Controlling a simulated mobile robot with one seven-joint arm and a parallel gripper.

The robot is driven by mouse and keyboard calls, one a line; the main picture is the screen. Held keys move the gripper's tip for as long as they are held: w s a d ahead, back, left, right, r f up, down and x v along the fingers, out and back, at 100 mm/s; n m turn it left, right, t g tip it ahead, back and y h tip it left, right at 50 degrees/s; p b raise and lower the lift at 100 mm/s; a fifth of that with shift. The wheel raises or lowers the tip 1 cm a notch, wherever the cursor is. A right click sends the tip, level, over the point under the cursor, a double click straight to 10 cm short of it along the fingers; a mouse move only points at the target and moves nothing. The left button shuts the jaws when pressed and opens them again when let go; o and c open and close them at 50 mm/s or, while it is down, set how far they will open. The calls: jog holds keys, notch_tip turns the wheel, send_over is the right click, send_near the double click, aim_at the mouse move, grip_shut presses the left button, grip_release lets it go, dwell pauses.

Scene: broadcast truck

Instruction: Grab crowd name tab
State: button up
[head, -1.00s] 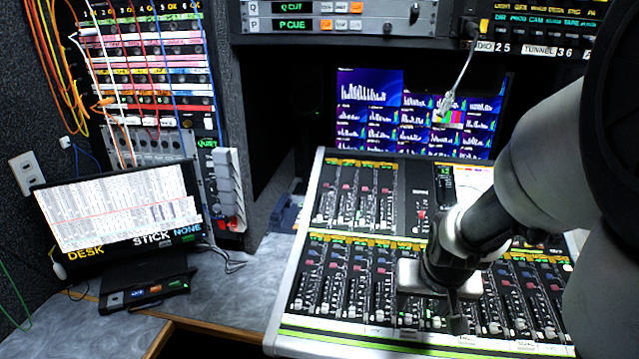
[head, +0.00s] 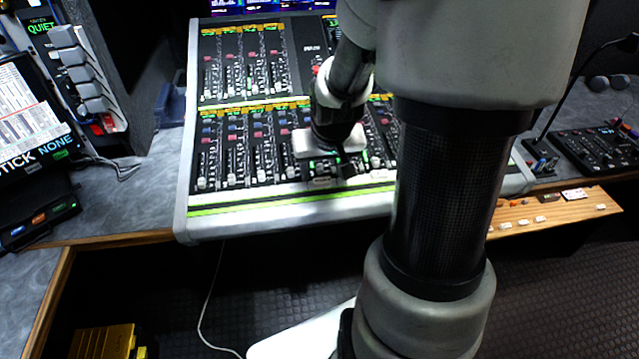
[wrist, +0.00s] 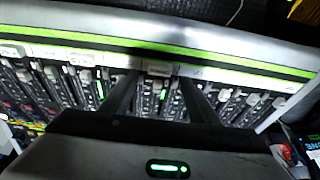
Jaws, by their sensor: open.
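A small pale name tab (wrist: 158,68) sits on the label strip along the near edge of the mixing desk (head: 184,180), in the wrist view. Its lettering is too small to read, so I cannot tell for sure that it says crowd. My gripper (wrist: 160,88) is open, with one dark finger on each side of the tab's line, and nothing is held. I cannot tell whether the fingers touch the desk. In the head view my gripper (head: 330,170) is over the desk's near faders and hides part of the strip.
Other pale tabs (wrist: 82,60) lie along the same strip to the left. Rows of faders (wrist: 240,108) surround the fingers. A script screen (head: 25,110) stands at the left, and a small control panel (head: 590,148) with a thin microphone is at the right. Dark floor lies in front.

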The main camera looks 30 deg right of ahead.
aim_at(322, 179)
jog(key=b+x, duration=0.1)
jog(key=x, duration=0.2)
jog(key=shift+f+b, duration=0.1)
jog(key=shift+b, duration=0.2)
jog(key=c, duration=1.1)
